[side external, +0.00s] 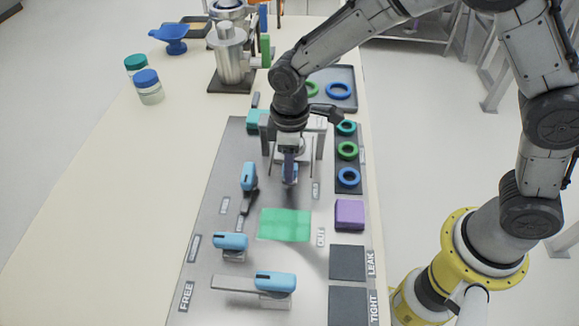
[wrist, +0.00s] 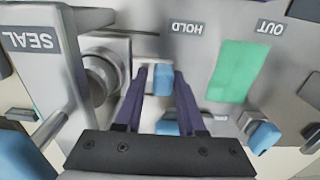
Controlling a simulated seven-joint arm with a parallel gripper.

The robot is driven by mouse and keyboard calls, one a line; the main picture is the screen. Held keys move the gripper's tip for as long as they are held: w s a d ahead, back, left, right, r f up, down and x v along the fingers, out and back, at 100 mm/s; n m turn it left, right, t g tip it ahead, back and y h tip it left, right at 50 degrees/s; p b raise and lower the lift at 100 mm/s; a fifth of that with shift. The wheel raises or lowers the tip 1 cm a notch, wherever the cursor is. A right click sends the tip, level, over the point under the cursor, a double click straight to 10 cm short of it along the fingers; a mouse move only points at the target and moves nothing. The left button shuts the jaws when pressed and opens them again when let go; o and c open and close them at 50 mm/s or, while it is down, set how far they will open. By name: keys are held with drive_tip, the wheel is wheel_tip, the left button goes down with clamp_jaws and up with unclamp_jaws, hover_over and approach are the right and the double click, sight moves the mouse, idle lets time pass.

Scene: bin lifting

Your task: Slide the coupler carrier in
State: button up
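My gripper (side external: 289,178) points down over the metal panel, at a small blue handle (side external: 291,170) in front of the grey bracketed fixture (side external: 320,140). In the wrist view my purple fingers (wrist: 161,72) stand apart, with a blue block (wrist: 164,80) showing in the gap between them. I see space beside the block, so the fingers do not look closed on it. A round metal coupler (wrist: 103,75) sits left of the fingers, beside the plate marked SEAL (wrist: 35,42). My gripper hides much of the carrier, and I cannot tell how far in it sits.
Blue-handled levers (side external: 249,176), (side external: 230,241) and (side external: 275,282) stand on the panel. A green patch (side external: 285,224) lies near the OUT label, with a purple block (side external: 349,214) to its right. Coloured rings (side external: 347,150) lie in a dark tray.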

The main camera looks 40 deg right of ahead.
drive_tip(key=o, duration=0.4)
drive_tip(key=shift+w, duration=0.1)
drive_tip(key=shift+c, duration=0.2)
wheel_tip(320, 180, up, 14)
idle(0.4)
drive_tip(key=s+d+r+m+t, duration=0.4)
drive_tip(key=s+d+r, duration=0.55)
drive_tip(key=d, duration=0.45)
drive_tip(key=s+d+f+m, duration=0.2)
drive_tip(key=s+f, duration=0.1)
drive_tip(key=s, duration=0.3)
drive_tip(key=s+d+f+m+t, duration=0.1)
drive_tip(key=s+d+f+m, duration=0.1)
drive_tip(key=s, duration=0.3)
drive_tip(key=shift+s+d+f+m+t, duration=0.15)
drive_tip(key=shift+s+f+m+t, duration=0.15)
drive_tip(key=shift+s+f+m, duration=0.15)
